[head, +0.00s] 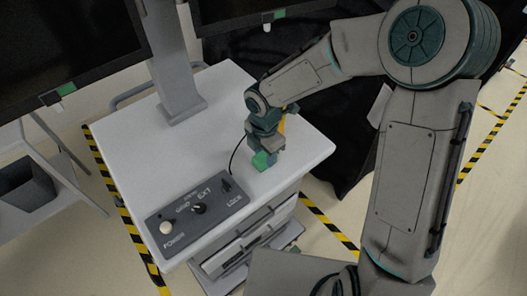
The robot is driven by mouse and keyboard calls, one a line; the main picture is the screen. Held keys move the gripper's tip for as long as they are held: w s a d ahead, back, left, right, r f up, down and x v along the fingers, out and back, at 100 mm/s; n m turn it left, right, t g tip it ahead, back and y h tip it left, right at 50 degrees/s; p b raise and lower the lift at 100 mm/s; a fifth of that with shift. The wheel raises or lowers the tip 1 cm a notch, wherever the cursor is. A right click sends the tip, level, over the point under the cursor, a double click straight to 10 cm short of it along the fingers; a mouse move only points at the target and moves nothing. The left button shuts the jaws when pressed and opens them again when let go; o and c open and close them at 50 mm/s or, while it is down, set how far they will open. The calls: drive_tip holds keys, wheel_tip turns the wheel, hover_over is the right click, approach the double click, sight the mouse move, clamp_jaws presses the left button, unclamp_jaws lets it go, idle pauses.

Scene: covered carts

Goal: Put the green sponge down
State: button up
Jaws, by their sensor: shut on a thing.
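The green sponge (261,161) shows at the tip of my gripper (267,153). My gripper is shut on it, with its fingers pointing down over the right part of the white cart top (225,95). Only part of the sponge shows; the fingers hide the rest. I cannot tell whether the sponge touches the cart top or hangs just above it.
A grey control box (196,208) with knobs and a cable lies on the front of the cart. A monitor post (177,70) stands at the back. Drawers (240,240) are below. A black cover (325,120) hangs to the right. The cart top's middle is clear.

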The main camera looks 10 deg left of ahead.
sight(264, 157)
drive_tip(key=o, duration=1)
drive_tip(key=shift+f, duration=0.1)
drive_tip(key=shift+c, duration=0.2)
wheel_tip(264, 157, up, 12)
drive_tip(key=s+d+r+m+t, duration=0.1)
drive_tip(key=s+d+m, duration=0.3)
drive_tip(key=d+m, duration=0.4)
drive_tip(key=s+d+r+m+t, duration=0.1)
drive_tip(key=s+d+r+m, duration=0.3)
drive_tip(key=d+m, duration=0.4)
drive_tip(key=s+d+r+m+t, duration=0.2)
drive_tip(key=d+m, duration=0.6)
drive_tip(key=m, duration=0.4)
drive_tip(key=shift+s+r, duration=0.45)
drive_tip(key=shift+s, duration=0.7)
